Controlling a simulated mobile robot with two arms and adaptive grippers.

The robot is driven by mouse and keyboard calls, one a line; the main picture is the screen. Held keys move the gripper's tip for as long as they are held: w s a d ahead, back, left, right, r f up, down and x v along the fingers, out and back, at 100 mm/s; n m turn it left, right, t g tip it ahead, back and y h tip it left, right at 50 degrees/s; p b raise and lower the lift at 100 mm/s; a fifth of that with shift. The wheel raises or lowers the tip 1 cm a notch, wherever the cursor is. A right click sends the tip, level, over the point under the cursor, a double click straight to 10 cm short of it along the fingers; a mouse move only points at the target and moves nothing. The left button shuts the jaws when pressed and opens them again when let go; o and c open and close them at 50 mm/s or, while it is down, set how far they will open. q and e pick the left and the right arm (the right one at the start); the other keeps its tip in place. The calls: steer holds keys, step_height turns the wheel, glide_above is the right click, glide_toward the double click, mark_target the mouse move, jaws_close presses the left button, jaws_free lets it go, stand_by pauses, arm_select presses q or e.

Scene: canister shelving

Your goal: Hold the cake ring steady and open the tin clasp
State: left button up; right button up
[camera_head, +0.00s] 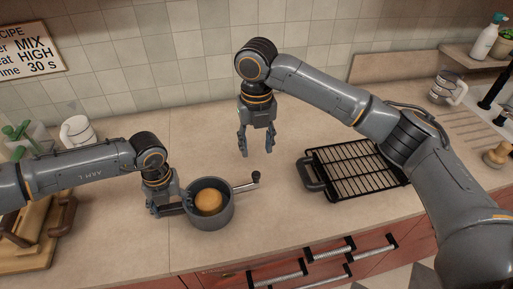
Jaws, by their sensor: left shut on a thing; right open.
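A round grey tin (211,216) stands on the counter left of the middle. Something round and golden-brown (209,201) lies inside it. A thin rod with a dark knob (255,177), perhaps the clasp, sticks out from the tin's right side. My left gripper (186,209) is shut on the left side of the tin's wall. Its fingertips are partly hidden there. My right gripper (257,147) is open and empty, pointing down above the counter, behind and to the right of the tin, apart from it.
A black wire rack on a tray (352,170) lies to the right. A white mug (77,131) and a wooden board (28,250) are at the left. Another mug (446,88) stands at the far right. Drawers with handles (330,250) are below the front edge. The counter between tin and rack is clear.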

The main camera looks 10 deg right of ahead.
mark_target(256, 173)
steer(key=shift+w, duration=0.1)
steer(key=shift+n, duration=0.5)
step_height(256, 173, down, 12)
steer(key=shift+w+f, duration=0.1)
steer(key=shift+w, duration=0.05)
stand_by(0.3)
jaws_close()
